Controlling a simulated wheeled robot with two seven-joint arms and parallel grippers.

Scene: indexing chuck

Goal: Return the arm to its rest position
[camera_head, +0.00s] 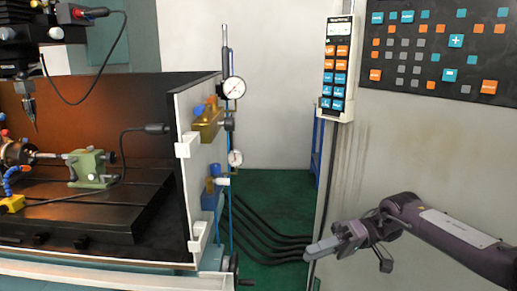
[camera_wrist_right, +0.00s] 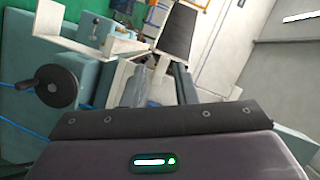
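My right arm (camera_head: 455,228) comes in from the lower right of the head view, purple with a pale panel. Its grey right gripper (camera_head: 322,247) points left, out in front of the grey cabinet side. Nothing is seen held in it, but the gap between its fingers is too small to make out. In the right wrist view, blurred grey finger parts show above the dark wrist plate, and the fingertips are unclear. My left arm and gripper are not in view.
A machine with an open enclosure stands at left, its bed (camera_head: 95,210) carrying a green tailstock (camera_head: 88,168) and a chuck. Dial gauges (camera_head: 234,88) hang on its side panel. A pendant (camera_head: 337,70) hangs on the cabinet. A black handwheel (camera_wrist_right: 56,86) shows in the wrist view.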

